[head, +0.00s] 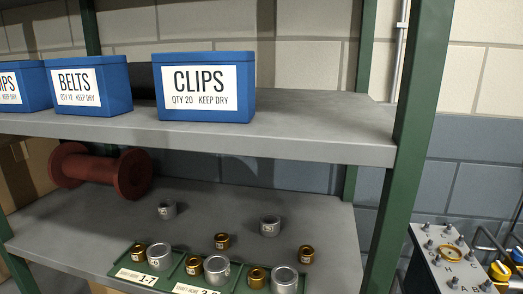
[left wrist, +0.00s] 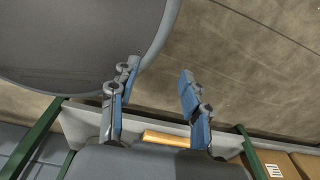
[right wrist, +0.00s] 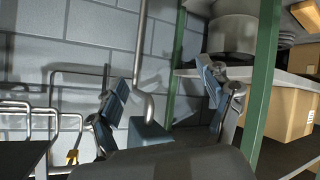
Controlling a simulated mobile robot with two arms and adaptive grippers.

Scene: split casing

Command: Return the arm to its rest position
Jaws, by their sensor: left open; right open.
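My left gripper (left wrist: 158,74) shows in the left wrist view with its two blue-padded fingers spread apart and nothing held between them. Past the fingers are the bare floor and a grey shelf edge. My right gripper (right wrist: 162,76) shows in the right wrist view, also spread and empty. Behind its fingers are a grey block wall and a green shelf post (right wrist: 264,90). Neither gripper nor arm shows in the head view, so where the arms stand relative to the shelf parts cannot be told there.
In the head view, blue bins marked BELTS (head: 112,102) and CLIPS (head: 243,104) stand on the upper shelf (head: 340,143). Below are a red spool (head: 132,175), loose silver and brass rings, and green trays (head: 136,286) with more. A grey pegged block (head: 420,250) stands right.

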